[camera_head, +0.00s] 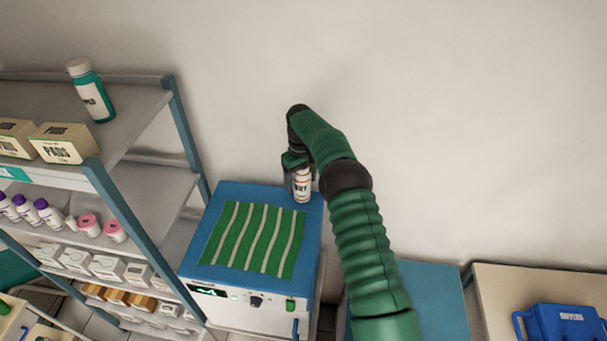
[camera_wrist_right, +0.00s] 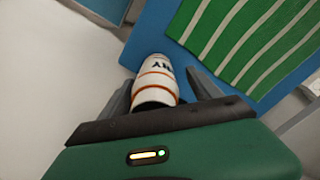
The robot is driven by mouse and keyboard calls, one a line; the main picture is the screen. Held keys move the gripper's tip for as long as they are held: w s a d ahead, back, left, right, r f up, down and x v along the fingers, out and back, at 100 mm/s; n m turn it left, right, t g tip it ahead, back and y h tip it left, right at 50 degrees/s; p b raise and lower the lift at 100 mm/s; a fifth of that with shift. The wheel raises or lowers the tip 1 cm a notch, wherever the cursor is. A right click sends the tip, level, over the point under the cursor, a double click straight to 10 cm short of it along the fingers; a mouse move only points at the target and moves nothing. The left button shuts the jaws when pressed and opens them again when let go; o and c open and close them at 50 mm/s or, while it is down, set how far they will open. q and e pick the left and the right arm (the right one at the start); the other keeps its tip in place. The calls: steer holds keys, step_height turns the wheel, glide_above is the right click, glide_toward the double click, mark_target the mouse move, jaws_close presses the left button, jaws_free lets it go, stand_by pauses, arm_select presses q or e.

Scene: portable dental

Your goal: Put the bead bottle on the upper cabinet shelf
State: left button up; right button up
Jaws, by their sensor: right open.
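A small white bottle with orange bands and dark lettering (camera_head: 302,186) stands at the back right of the blue cabinet top; it is likely the bead bottle. It also shows in the right wrist view (camera_wrist_right: 158,80). My right gripper (camera_head: 296,172) is at the bottle, coming down from above and behind. In the wrist view its two fingers are spread on either side of the bottle, with gaps visible. The upper shelf (camera_head: 135,105) of the grey rack is at the left. My left gripper is not in view.
A teal bottle with a white cap (camera_head: 92,92) and beige boxes (camera_head: 62,143) stand on the upper shelf, with bare space to their right. A blue rack post (camera_head: 128,205) edges it. A green striped mat (camera_head: 253,238) covers much of the blue cabinet (camera_head: 212,278).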

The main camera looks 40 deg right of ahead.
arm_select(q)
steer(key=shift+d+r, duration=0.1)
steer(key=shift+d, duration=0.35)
arm_select(e)
step_height(320, 180, up, 12)
steer(key=d, duration=0.1)
